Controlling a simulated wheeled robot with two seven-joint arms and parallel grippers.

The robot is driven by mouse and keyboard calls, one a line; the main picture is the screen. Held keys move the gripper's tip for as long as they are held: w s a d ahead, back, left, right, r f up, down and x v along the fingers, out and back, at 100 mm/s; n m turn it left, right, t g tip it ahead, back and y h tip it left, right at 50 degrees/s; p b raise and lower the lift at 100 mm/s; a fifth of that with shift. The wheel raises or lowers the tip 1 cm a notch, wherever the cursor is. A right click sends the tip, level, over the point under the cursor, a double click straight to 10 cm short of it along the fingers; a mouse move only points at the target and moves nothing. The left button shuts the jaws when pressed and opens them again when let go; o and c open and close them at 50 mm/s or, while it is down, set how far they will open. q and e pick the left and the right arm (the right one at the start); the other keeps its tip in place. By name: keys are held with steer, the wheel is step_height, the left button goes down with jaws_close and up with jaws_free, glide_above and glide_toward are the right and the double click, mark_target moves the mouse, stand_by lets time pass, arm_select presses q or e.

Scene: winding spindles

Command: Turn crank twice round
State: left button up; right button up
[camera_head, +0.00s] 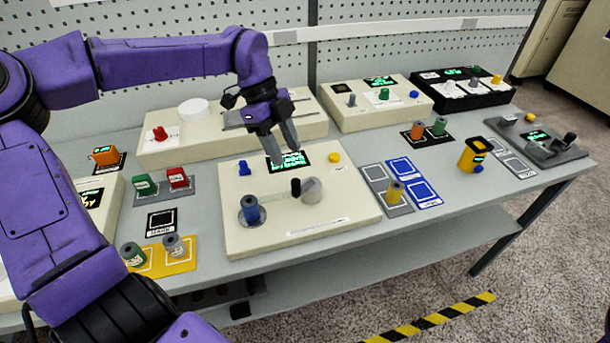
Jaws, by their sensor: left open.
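The crank has a black upright knob (296,187) beside a pale grey round hub (312,190). It sits on the cream winding box (350,205) in the middle of the bench. A blue spool (251,209) stands on a round grey base at the box's front left. My left gripper (284,155) is open and empty, above the back part of the box. Its fingers point down, behind the crank knob and apart from it in the picture. They partly cover the dark display (306,159) with green text. My right gripper is not in view.
A blue knob (244,168) and a yellow knob (334,157) stand on the same box. Cream boxes (220,147) stand behind. Green and grey spools (173,246) stand left; a yellow spool (395,192) stands right. The bench's front right is bare.

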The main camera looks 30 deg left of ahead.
mark_target(295, 180)
arm_select(q)
steer(key=f, duration=0.1)
steer(key=s+d+f, duration=0.1)
steer(key=f, duration=0.1)
steer(key=shift+s+d+p, duration=0.35)
steer(key=shift+d+p, duration=0.05)
steer(key=x, duration=0.2)
steer(key=w+x, duration=0.1)
steer(key=x, duration=0.2)
steer(key=shift+a+f+p, duration=0.1)
steer(key=shift+f+p, duration=0.15)
steer(key=shift+p, duration=0.05)
steer(key=shift+s+r, duration=0.1)
steer(key=shift+s, duration=0.15)
steer(key=shift+w, duration=0.1)
jaws_close()
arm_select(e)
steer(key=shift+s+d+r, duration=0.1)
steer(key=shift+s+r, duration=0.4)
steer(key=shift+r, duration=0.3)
